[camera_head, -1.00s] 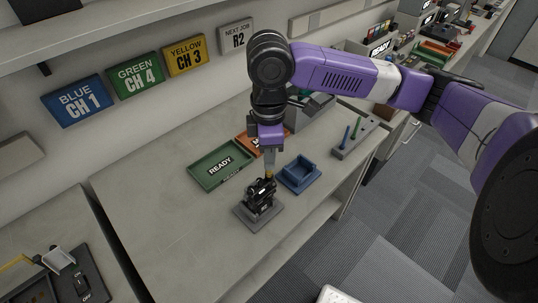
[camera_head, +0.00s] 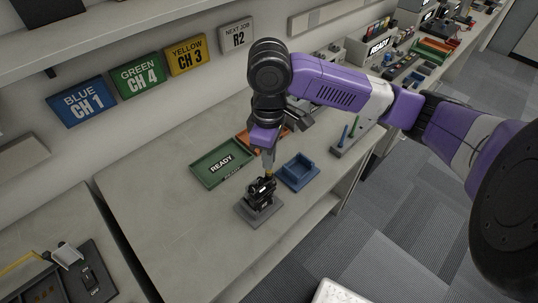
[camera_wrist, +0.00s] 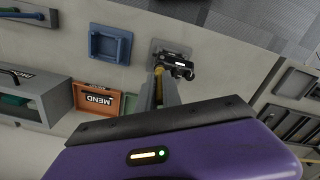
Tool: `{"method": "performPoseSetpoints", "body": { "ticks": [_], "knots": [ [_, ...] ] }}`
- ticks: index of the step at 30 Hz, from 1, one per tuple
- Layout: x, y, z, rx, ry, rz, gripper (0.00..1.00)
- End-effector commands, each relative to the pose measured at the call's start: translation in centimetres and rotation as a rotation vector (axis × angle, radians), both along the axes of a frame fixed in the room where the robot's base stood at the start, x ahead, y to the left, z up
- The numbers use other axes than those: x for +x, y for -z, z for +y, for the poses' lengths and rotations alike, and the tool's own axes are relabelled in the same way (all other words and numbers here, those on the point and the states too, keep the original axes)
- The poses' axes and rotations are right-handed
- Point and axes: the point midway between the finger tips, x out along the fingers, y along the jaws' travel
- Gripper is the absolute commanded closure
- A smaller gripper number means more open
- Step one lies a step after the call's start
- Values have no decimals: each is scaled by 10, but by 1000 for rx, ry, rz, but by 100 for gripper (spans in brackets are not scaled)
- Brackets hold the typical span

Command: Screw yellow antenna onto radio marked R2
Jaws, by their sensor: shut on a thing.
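The black radio (camera_head: 261,191) stands upright in a dark grey holder (camera_head: 244,208) on the bench; it also shows in the wrist view (camera_wrist: 180,66). Any marking on it is too small to read. My gripper (camera_head: 268,171) points down just above the radio's top. In the wrist view my gripper (camera_wrist: 159,88) is shut on the yellow antenna (camera_wrist: 158,72), which lines up with the radio's top edge. The fingers hide most of the antenna. I cannot tell whether its lower end is seated in the radio.
A green READY tray (camera_head: 206,181) lies left of my gripper, with an orange MEND tray (camera_wrist: 93,98) behind. A blue cradle (camera_head: 300,171) stands empty right of the radio. A rack with blue and green antennas (camera_head: 345,140) is farther right. The bench's left part is clear.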

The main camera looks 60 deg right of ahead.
Motion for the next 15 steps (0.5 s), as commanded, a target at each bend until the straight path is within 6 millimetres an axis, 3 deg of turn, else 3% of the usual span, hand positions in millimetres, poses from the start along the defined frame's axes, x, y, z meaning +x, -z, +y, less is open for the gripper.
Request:
{"method": "performPoseSetpoints", "body": {
  "ticks": [15],
  "knots": [
    [0, -2, 1, 3, 354, -2, 100]
  ]
}}
